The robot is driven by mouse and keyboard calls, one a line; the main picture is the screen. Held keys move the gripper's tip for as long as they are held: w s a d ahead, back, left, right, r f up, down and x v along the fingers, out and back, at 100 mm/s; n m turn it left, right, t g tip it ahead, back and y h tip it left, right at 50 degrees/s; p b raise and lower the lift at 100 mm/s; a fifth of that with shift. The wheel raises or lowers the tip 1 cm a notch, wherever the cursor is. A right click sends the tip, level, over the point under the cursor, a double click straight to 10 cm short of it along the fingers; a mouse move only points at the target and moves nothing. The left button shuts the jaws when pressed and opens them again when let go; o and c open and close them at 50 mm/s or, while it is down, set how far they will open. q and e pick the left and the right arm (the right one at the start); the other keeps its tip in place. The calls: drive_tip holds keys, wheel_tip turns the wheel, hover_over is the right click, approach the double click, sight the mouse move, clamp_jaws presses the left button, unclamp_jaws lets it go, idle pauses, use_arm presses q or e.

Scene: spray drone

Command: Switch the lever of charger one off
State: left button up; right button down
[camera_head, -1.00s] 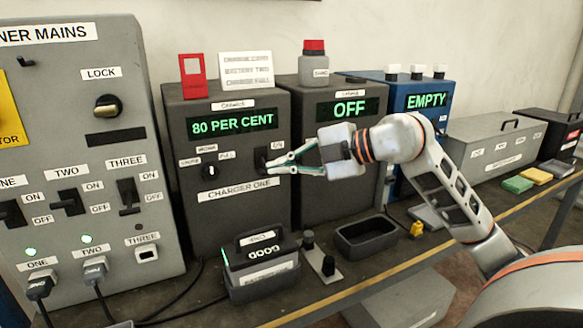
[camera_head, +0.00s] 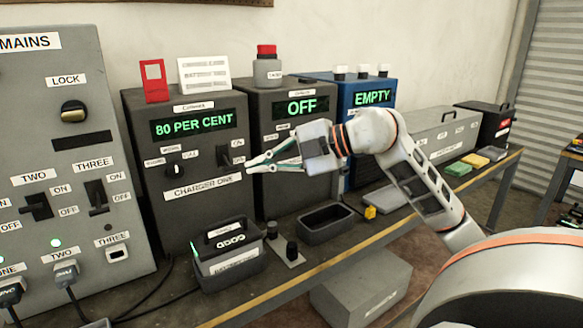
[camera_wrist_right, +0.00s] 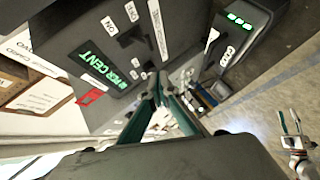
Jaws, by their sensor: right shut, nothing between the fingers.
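Charger one (camera_head: 160,215) is a dark grey box with a green "80 PER CENT" display (camera_head: 193,124). Its black lever (camera_head: 223,155) is at the front's right side, beside small ON and OFF labels; I cannot tell its exact position. My right gripper (camera_head: 250,167) is shut and empty, its tips just right of the lever and apparently apart from it.
A second charger (camera_head: 302,106) reading "OFF" stands close behind my right gripper. A battery (camera_head: 228,248) and an empty black tray (camera_head: 326,217) are on the bench below. The mains panel (camera_head: 70,150) stands at the left.

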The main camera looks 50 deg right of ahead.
use_arm(q)
drive_tip(key=shift+s+f, duration=0.1)
use_arm(e)
drive_tip(key=s+d, duration=0.3)
drive_tip(key=s, duration=0.3)
drive_tip(key=shift+r, duration=0.4)
drive_tip(key=shift+s+d, duration=0.1)
